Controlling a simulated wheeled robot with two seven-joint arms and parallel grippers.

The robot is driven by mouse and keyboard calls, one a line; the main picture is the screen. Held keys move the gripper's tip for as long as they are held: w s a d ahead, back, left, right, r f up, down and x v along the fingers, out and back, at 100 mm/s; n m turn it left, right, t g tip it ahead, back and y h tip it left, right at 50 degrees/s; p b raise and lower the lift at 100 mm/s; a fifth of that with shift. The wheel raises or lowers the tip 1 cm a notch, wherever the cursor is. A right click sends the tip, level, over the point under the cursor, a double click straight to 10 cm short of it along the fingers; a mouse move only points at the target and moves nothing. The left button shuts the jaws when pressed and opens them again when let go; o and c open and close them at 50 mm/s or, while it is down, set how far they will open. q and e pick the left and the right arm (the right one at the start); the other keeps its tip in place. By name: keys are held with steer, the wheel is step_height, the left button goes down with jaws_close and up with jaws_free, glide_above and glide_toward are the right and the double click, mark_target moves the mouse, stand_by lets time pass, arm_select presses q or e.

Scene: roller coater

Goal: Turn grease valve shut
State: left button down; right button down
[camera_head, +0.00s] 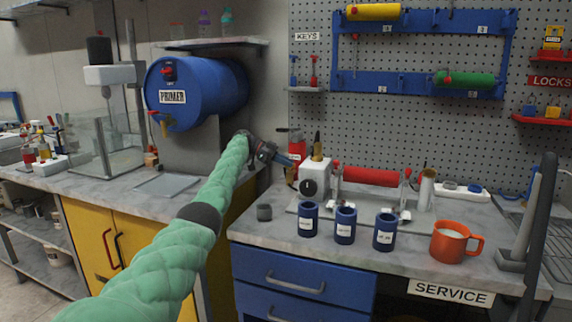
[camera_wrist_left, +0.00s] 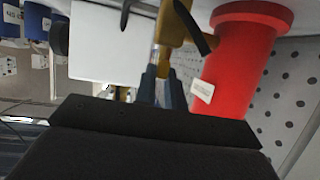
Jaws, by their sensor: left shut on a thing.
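In the head view my left gripper (camera_head: 287,161) is at the left side of a white box (camera_head: 316,172) with a black round knob (camera_head: 308,187). In the left wrist view its two blue-grey fingers (camera_wrist_left: 165,88) are shut on a brass-coloured piece (camera_wrist_left: 171,42), which looks like the grease valve. The white box (camera_wrist_left: 110,45) is left of the fingers there. A red cylinder (camera_wrist_left: 238,65) with a flange is close on their right; red also shows behind the gripper in the head view (camera_head: 297,145). The fingers hide part of the brass piece. My right gripper is out of view.
Blue labelled cups (camera_head: 345,226) and an orange mug (camera_head: 452,242) stand along the bench front. A red roller (camera_head: 370,176) lies right of the white box. A blue primer drum (camera_head: 200,88) is to the left. A grey pegboard (camera_head: 420,125) stands behind.

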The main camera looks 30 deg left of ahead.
arm_select(q)
steer(key=shift+f, duration=0.15)
steer(key=c, duration=1.5)
jaws_free()
steer(key=shift+p, duration=0.3)
